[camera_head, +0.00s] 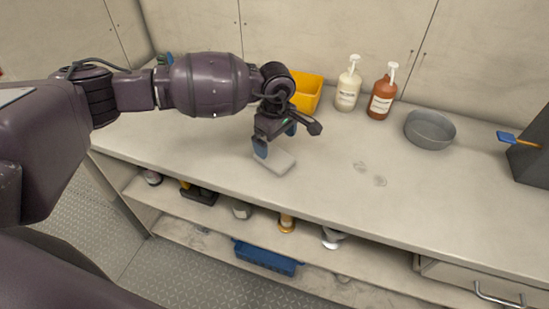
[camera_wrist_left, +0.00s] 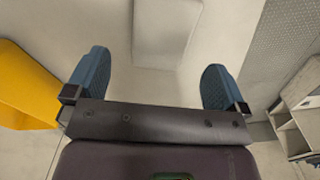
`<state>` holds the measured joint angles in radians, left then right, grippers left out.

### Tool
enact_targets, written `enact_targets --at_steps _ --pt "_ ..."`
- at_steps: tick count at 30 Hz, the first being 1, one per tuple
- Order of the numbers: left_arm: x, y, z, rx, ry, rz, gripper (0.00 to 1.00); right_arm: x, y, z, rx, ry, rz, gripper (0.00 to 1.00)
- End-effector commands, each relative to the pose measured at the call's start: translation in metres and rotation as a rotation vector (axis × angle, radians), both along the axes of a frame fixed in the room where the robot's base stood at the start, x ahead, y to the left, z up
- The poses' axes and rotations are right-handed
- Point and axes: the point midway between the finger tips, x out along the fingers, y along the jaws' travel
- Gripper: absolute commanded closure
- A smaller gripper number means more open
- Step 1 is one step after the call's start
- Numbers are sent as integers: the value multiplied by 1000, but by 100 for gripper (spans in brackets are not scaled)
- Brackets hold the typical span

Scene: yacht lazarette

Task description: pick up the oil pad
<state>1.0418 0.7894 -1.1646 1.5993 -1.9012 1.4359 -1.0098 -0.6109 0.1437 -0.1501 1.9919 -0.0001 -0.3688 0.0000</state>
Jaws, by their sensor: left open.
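The oil pad (camera_head: 275,163) is a flat, pale grey-white rectangle lying on the counter in the head view. In the left wrist view the pad (camera_wrist_left: 165,30) is a pale slab ahead of and between the fingers, cut off by the top edge. My left gripper (camera_head: 275,140) is open just above the pad, its blue fingertips pointing down. In the left wrist view its blue fingers (camera_wrist_left: 156,82) are wide apart with nothing between their tips. My right gripper is not in view.
A yellow bin (camera_head: 308,92) stands behind the gripper. A white pump bottle (camera_head: 348,88), a brown pump bottle (camera_head: 382,97) and a grey round pan (camera_head: 430,129) stand further right. A dark box (camera_head: 533,152) is at the right edge. The counter right of the pad is clear.

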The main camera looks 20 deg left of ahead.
Motion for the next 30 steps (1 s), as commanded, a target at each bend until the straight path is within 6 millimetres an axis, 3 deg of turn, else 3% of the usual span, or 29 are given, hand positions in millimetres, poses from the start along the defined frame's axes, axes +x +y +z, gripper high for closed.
enact_targets --at_steps 8,16,24,30 --pt "-1 1 -19 -1 2 1 0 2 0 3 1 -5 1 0" --pt "-1 2 -54 0 1 1 0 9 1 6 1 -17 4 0" --pt "-1 3 -58 -1 0 0 0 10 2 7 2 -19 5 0" --pt "-1 2 -57 -1 0 0 31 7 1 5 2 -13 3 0"
